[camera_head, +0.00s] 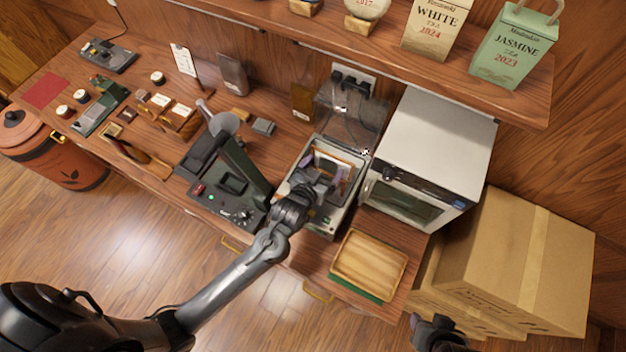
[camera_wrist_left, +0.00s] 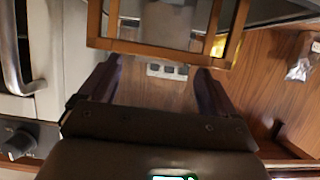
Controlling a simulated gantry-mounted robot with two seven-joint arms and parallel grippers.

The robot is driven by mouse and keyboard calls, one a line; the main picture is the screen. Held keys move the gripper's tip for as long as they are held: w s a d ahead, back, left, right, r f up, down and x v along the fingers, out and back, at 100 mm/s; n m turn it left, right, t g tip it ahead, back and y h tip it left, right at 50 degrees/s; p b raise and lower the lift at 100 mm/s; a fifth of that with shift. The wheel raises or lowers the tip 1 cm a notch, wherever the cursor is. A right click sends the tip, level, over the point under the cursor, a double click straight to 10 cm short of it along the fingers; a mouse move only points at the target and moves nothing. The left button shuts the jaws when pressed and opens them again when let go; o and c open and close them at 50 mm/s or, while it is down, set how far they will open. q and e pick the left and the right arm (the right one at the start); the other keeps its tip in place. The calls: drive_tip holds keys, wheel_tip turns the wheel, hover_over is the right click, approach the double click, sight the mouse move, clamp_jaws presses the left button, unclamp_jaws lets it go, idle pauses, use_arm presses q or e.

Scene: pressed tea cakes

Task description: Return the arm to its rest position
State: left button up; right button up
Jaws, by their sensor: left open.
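My left arm reaches in from the lower left in the head view. Its gripper (camera_head: 325,174) is over the open boxy machine (camera_head: 326,222) with a raised clear lid (camera_head: 352,112). In the left wrist view its two purple-dark fingers (camera_wrist_left: 155,88) stand wide apart, with nothing held between them. A wooden frame (camera_wrist_left: 150,46) lies beyond the fingertips; whether they touch it I cannot tell. The frame inside the machine is partly hidden by my gripper. A dark part of my right arm or gripper (camera_head: 437,334) shows at the bottom edge; its jaws are not clear.
A white oven (camera_head: 437,135) stands close to the right of the machine. A green-and-black press (camera_head: 238,172) stands to its left. A wooden tray (camera_head: 369,264) lies in front. A shelf (camera_head: 395,75) runs above the counter. Cardboard boxes (camera_head: 520,260) stand at the right.

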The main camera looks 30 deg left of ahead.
use_arm(q)
drive_tip(key=s+a+r+g+p, duration=0.2)
drive_tip(key=s+a+r+p, duration=0.2)
drive_tip(key=s+r+p, duration=0.7)
drive_tip(key=s+a+r+m+g, duration=0.1)
drive_tip(key=s+r+m+g, duration=0.1)
drive_tip(key=s+g, duration=0.6)
drive_tip(key=shift+s+a, duration=0.15)
drive_tip(key=shift+s, duration=2.65)
drive_tip(key=shift+r, duration=0.1)
